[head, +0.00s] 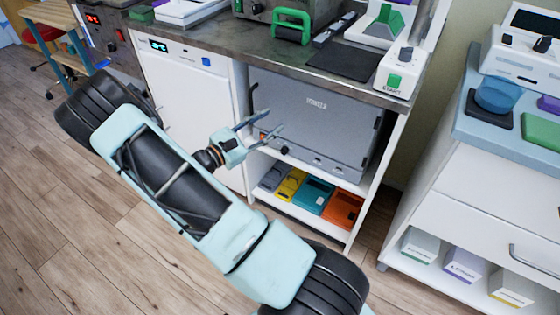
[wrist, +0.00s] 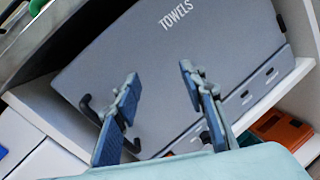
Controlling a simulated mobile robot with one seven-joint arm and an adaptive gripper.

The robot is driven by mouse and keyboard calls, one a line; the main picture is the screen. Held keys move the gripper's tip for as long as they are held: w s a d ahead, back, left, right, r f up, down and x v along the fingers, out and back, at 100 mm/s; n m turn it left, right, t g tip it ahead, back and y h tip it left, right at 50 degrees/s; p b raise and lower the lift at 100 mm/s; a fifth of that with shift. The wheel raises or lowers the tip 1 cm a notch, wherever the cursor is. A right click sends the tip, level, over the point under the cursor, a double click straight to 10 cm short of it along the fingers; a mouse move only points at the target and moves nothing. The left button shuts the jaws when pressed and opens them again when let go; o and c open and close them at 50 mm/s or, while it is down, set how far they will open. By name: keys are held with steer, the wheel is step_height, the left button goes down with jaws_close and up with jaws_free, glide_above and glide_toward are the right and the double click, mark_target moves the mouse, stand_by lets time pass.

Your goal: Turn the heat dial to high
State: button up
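The grey towel cabinet (head: 325,112), marked TOWELS, sits shut in the open bay under the counter. It fills much of the wrist view (wrist: 165,50). A small dark knob (head: 284,150), which looks like the heat dial, is on the lower left of its front strip, beside an orange spot (head: 263,137). Its setting is too small to read. My gripper (head: 275,121) is open and empty in front of the cabinet's left side, near the knob. In the wrist view the two fingers (wrist: 160,72) stand apart over the door, and the right finger hides part of the lower strip.
A black handle (wrist: 88,107) sticks out at the door's left edge. Several coloured boxes (head: 313,195) lie on the shelf below. A white cabinet front (head: 190,95) is to the left, the counter (head: 262,45) above, and a white drawer unit (head: 480,190) to the right.

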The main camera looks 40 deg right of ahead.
mark_target(282, 153)
steer(key=a+f+n+t+y+b, duration=0.25)
steer(key=f+n+t, duration=0.4)
steer(key=f, duration=1.35)
steer(key=shift+n+g+h, duration=0.45)
steer(key=shift+n+g, duration=0.2)
steer(key=shift+g, duration=0.2)
steer(key=b+x, duration=0.1)
steer(key=x, duration=0.2)
steer(key=b+x, duration=0.1)
steer(key=x, duration=0.2)
steer(key=b+x, duration=0.1)
steer(key=x, duration=0.3)
steer(key=shift+s+d+f+b, duration=0.1)
steer(key=shift+s+b, duration=0.2)
steer(key=shift+s, duration=0.1)
jaws_close()
